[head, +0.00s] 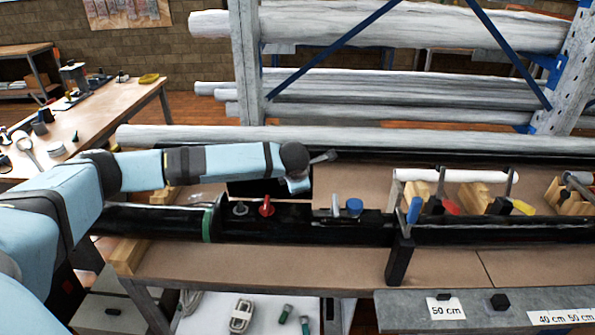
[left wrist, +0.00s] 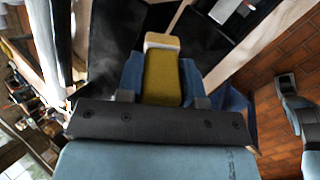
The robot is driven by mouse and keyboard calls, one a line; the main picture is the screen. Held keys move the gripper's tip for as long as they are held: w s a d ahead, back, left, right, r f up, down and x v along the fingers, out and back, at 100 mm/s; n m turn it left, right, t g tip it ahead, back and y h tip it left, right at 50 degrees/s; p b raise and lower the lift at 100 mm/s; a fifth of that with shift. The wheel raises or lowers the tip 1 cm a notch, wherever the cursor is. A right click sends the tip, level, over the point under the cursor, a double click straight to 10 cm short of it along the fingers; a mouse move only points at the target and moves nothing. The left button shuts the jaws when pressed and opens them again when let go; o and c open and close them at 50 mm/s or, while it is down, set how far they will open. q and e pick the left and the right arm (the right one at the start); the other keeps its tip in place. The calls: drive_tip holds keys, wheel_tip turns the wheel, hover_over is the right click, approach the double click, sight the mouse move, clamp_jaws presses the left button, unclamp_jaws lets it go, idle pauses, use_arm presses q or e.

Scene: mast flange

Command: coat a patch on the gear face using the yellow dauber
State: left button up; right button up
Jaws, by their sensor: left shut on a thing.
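The yellow dauber (left wrist: 161,78) shows in the left wrist view, with a cream-coloured tip (left wrist: 162,41) pointing away from the wrist. My left gripper (left wrist: 160,85) is shut on it, with a blue finger on each side. In the head view my left arm reaches in from the left and ends above the dark assembly on the bench; its fingers and the dauber cannot be made out there. I cannot pick out the gear face with certainty in either view.
A long black tube with a green ring (head: 208,224) lies along the bench (head: 290,265). A red knob (head: 266,206) and a blue cap (head: 354,207) stand on the dark assembly. Blue, red and yellow handles (head: 522,207) stand at right. A rack with wrapped tubes (head: 400,28) is behind.

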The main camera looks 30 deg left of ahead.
use_arm(q)
drive_tip(key=shift+w+a+r+n, duration=0.1)
drive_tip(key=shift+w+a+n, duration=0.2)
drive_tip(key=shift+w+a, duration=0.1)
drive_tip(key=shift+r+y, duration=0.15)
drive_tip(key=shift+y, duration=0.15)
drive_tip(key=shift+s, duration=0.25)
drive_tip(key=shift+f, duration=0.5)
wheel_tip(320, 180, down, 4)
drive_tip(key=shift+f+b, duration=0.1)
drive_tip(key=shift+b, duration=0.9)
drive_tip(key=shift+w+f, duration=0.1)
drive_tip(key=shift+f, duration=0.2)
drive_tip(key=shift+f+b, duration=0.35)
drive_tip(key=shift+b, duration=0.1)
